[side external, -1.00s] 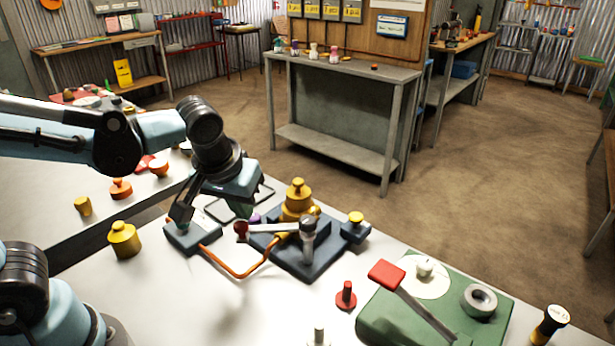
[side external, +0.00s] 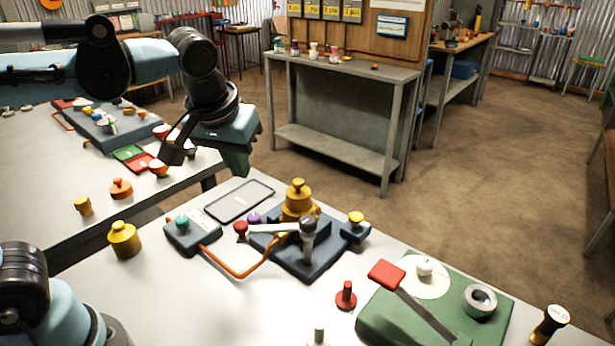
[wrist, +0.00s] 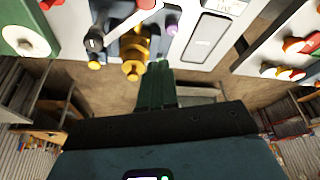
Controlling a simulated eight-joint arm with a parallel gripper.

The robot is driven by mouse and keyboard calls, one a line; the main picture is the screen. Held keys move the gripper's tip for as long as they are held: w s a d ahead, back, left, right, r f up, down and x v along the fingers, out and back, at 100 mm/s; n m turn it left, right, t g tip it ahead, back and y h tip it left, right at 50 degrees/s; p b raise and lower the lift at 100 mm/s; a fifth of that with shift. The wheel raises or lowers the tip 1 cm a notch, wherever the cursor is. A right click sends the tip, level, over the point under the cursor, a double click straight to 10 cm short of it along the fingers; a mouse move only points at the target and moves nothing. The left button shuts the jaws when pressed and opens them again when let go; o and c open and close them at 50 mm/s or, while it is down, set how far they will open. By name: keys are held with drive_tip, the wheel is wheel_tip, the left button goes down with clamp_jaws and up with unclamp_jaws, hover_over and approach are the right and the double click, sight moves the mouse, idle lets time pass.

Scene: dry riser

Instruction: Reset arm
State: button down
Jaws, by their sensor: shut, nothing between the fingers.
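My gripper (side external: 236,160) is raised above the far edge of the white table (side external: 85,272) in the side view, apart from everything on it. In the wrist view its green fingers (wrist: 156,84) are together with nothing between them. Below it stands the dark blue fixture (side external: 305,262) with a yellow stepped piece (side external: 298,203), a lever with a red knob (side external: 240,229) and a black-topped post (side external: 308,240). A small blue box with a teal knob (side external: 182,222) is joined to the fixture by an orange hose (side external: 240,272).
A flat dark-framed panel (side external: 240,201) lies behind the fixture. A yellow weight (side external: 124,240) stands at left. A green board (side external: 410,322) with a red-handled tool (side external: 387,275) and grey ring (side external: 480,300) is at right. A second table (side external: 40,200) holds several parts.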

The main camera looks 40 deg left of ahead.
drive_tip(key=s+a+f+m+t+h, duration=0.1)
drive_tip(key=s+a+f+m+t, duration=0.1)
drive_tip(key=f, duration=0.4)
drive_tip(key=shift+s+a+f+m+t, duration=0.15)
drive_tip(key=shift+s+a+m+t, duration=0.1)
drive_tip(key=shift+s+m+t, duration=0.75)
